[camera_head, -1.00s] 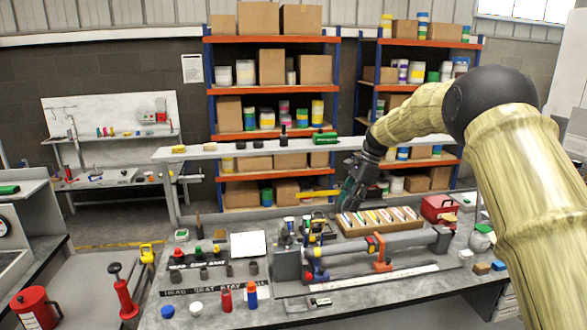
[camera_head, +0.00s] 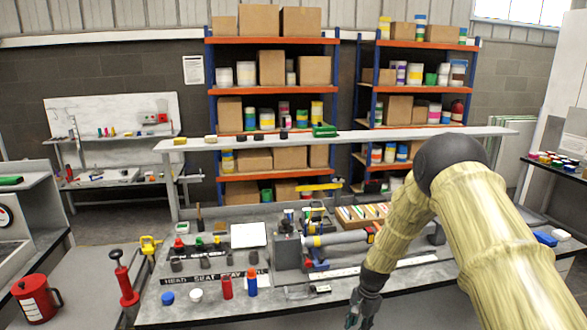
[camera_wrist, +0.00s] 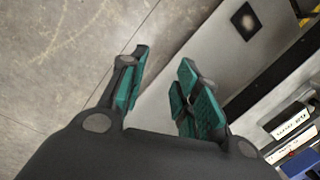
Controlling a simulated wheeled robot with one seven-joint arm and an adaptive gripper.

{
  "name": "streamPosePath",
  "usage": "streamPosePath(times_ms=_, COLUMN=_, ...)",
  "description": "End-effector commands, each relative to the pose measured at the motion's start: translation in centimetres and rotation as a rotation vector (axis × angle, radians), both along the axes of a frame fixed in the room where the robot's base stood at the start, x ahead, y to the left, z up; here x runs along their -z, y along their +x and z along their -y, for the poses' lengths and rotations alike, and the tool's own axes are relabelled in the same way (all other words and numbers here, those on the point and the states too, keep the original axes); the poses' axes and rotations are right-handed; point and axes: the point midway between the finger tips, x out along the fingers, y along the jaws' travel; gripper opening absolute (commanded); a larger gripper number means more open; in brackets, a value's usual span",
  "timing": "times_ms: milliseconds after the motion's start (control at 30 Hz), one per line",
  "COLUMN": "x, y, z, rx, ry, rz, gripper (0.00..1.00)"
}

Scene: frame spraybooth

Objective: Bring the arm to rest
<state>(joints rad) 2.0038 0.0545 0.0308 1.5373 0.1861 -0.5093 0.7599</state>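My gripper (camera_head: 362,310) hangs pointing down at the front edge of the workbench, low in the head view. In the wrist view its green-padded fingers (camera_wrist: 160,90) stand apart with nothing between them, so it is open and empty. Below the fingers the wrist view shows grey floor (camera_wrist: 60,50) and a pale grey surface (camera_wrist: 215,60). My arm bends down from the right side of the head view.
The workbench (camera_head: 215,318) holds a grey clamp fixture, a wooden tray (camera_head: 345,222) of coloured sticks, and red (camera_head: 227,287) and blue (camera_head: 252,282) bottles. A red can (camera_head: 35,303) and a red pump (camera_head: 125,285) stand at left. Shelves stand behind.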

Motion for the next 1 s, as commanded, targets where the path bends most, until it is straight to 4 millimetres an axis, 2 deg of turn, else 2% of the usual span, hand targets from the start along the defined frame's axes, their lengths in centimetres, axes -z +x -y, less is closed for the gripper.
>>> streamPosePath(times_ms=33, x=3.0, y=-2.3, z=0.2, rx=-0.032, ry=-0.012, rz=-0.006, gripper=0.32)
streamPosePath(times_ms=200, x=9.7, y=-9.3, z=1.0, rx=-0.161, ry=-0.053, rz=0.010, gripper=0.32)
streamPosePath(times_ms=367, x=14.9, y=-17.0, z=1.6, rx=-0.298, ry=-0.085, rz=0.022, gripper=0.32)
streamPosePath(times_ms=500, x=18.5, y=-24.3, z=2.0, rx=-0.430, ry=-0.106, rz=0.032, gripper=0.32)
streamPosePath(times_ms=633, x=20.7, y=-31.6, z=2.3, rx=-0.561, ry=-0.117, rz=0.042, gripper=0.32)
streamPosePath(times_ms=800, x=21.6, y=-40.8, z=2.4, rx=-0.736, ry=-0.121, rz=0.061, gripper=0.32)
streamPosePath(times_ms=900, x=21.3, y=-44.9, z=2.3, rx=-0.821, ry=-0.118, rz=0.074, gripper=0.32)
streamPosePath(times_ms=1000, x=20.7, y=-47.5, z=2.2, rx=-0.878, ry=-0.117, rz=0.086, gripper=0.32)
